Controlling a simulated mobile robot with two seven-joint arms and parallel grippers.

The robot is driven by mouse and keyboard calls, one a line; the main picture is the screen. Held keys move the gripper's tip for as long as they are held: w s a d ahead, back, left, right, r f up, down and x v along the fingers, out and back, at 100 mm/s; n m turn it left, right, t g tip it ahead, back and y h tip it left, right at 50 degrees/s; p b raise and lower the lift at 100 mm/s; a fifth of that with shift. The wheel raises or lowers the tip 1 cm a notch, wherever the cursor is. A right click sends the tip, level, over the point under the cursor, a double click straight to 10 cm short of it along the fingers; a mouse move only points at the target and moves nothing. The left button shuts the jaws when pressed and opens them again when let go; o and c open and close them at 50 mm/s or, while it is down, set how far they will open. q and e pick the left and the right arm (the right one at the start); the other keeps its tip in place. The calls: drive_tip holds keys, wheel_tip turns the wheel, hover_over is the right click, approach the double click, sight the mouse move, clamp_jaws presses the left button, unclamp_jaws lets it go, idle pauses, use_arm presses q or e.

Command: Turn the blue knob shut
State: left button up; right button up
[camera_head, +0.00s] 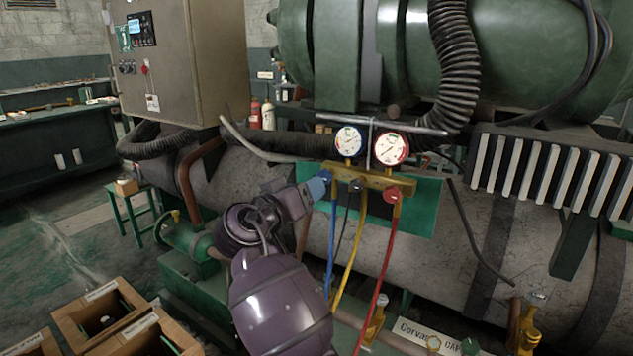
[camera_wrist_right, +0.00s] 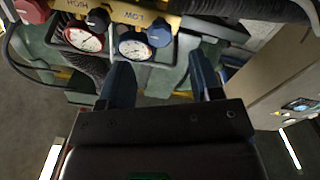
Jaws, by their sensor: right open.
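The blue knob (camera_head: 319,186) is on the left end of the yellow gauge manifold (camera_head: 372,180) in the head view. In the right wrist view the blue knob (camera_wrist_right: 160,34) shows beside the LOW label, just past the fingertips and between their lines. My right gripper (camera_head: 303,194) is close to the knob from the left in the head view. Its two dark blue fingers (camera_wrist_right: 161,66) stand apart with nothing seen between them. Whether a finger touches the knob, I cannot tell. My left gripper is in neither view.
A red knob (camera_head: 391,195) and a black knob (camera_head: 355,185) sit on the same manifold. Two gauges (camera_head: 349,141) stand above it. Blue, yellow and red hoses (camera_head: 378,285) hang below. A large grey tank (camera_head: 450,240) lies behind. Open boxes (camera_head: 100,310) stand lower left.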

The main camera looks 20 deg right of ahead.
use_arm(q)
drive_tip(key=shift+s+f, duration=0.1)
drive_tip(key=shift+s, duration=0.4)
use_arm(e)
drive_tip(key=v, duration=0.3)
